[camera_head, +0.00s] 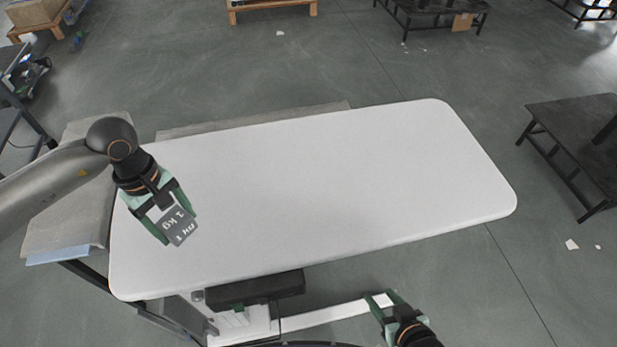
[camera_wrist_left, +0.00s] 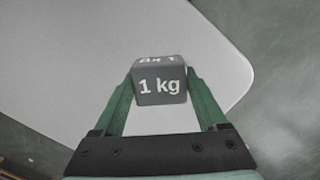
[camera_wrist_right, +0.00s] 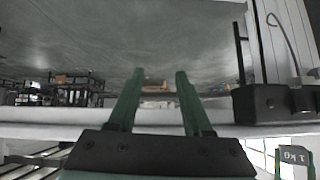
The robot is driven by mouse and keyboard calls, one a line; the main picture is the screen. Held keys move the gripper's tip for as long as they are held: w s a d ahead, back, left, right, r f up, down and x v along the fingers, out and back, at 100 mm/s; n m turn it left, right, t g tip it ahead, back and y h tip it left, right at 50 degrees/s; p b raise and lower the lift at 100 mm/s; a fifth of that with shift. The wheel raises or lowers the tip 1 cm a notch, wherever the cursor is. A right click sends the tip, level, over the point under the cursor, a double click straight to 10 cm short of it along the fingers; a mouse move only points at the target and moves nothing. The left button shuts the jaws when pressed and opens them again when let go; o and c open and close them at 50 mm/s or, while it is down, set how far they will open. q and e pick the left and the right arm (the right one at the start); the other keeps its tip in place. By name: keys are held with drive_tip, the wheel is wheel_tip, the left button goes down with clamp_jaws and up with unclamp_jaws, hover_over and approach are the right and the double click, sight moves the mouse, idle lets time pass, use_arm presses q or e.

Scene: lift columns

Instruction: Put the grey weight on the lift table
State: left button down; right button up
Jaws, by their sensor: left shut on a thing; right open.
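The grey weight (camera_head: 179,226), a block marked 1 kg, is between the fingers of my left gripper (camera_head: 168,222) over the left part of the white lift table (camera_head: 330,180). In the left wrist view the weight (camera_wrist_left: 160,82) sits between the tips of both fingers, with the white table top behind it. I cannot tell whether its underside touches the table. My right gripper (camera_head: 383,302) is open and empty, in front of the table's near edge. In the right wrist view its two fingers (camera_wrist_right: 158,80) stand apart with nothing between them.
Most of the table top is bare. A dark box (camera_head: 255,289) is at the near edge below the top. A dark low table (camera_head: 580,140) stands on the floor at the right. A grey surface (camera_head: 70,205) lies beside the table's left end.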

sight(176, 206)
use_arm(q)
drive_tip(key=w+a+r+n+t+b, duration=0.1)
drive_tip(key=a+r+n+b, duration=0.3)
drive_tip(key=n, duration=0.9)
drive_tip(key=w+a+r+n+t+y+b, duration=0.1)
drive_tip(key=a+r+n+b, duration=0.3)
drive_tip(key=a+n, duration=0.5)
drive_tip(key=w+r+n, duration=0.1)
drive_tip(key=n, duration=0.4)
drive_tip(key=shift+w+a+n+y+b, duration=0.3)
drive_tip(key=shift+w+a+b, duration=0.05)
drive_tip(key=shift+a+b, duration=0.05)
use_arm(e)
wheel_tip(176, 206, down, 7)
drive_tip(key=w+a, duration=0.1)
drive_tip(key=a, duration=0.1)
drive_tip(key=shift+w+a+r+n+y, duration=0.15)
drive_tip(key=shift+w+a+n+y, duration=0.05)
drive_tip(key=shift+a+n+y, duration=0.1)
